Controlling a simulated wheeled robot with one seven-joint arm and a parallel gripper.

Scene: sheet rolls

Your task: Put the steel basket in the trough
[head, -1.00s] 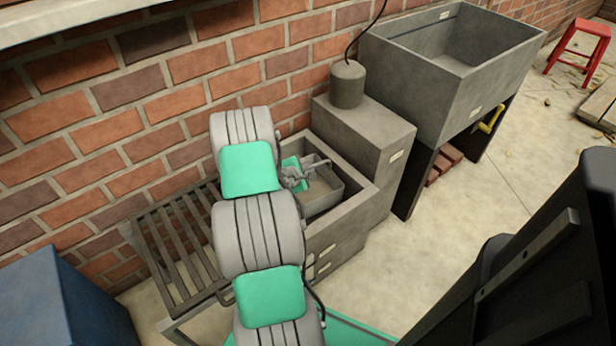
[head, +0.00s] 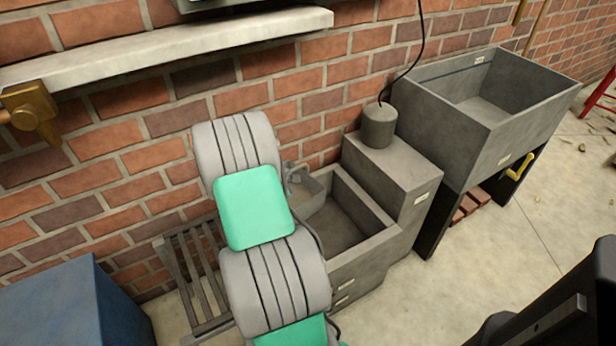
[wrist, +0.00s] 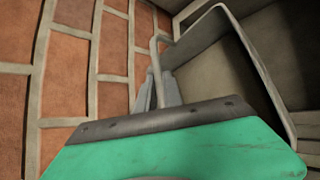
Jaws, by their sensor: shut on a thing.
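The steel basket (head: 313,192), a grey open-topped box, is largely hidden behind my arm in the head view. My gripper (head: 294,178) is shut on its wire handle. In the wrist view, the basket's rim (wrist: 252,62) and open inside show beyond my gripper (wrist: 163,88), tilted in the picture. The basket appears at the wall-side left end of a low grey basin (head: 372,208); I cannot tell how high it hangs. A larger grey trough (head: 470,125) stands on dark legs at the right, with nothing visible inside.
A grey block (head: 395,165) with a cylinder (head: 379,126) on top and a rising cable stands between basin and large trough. A slatted rack (head: 195,270) is left of the basin. The brick wall runs close behind. A shelf (head: 190,58) juts out at upper left. Floor at right is open.

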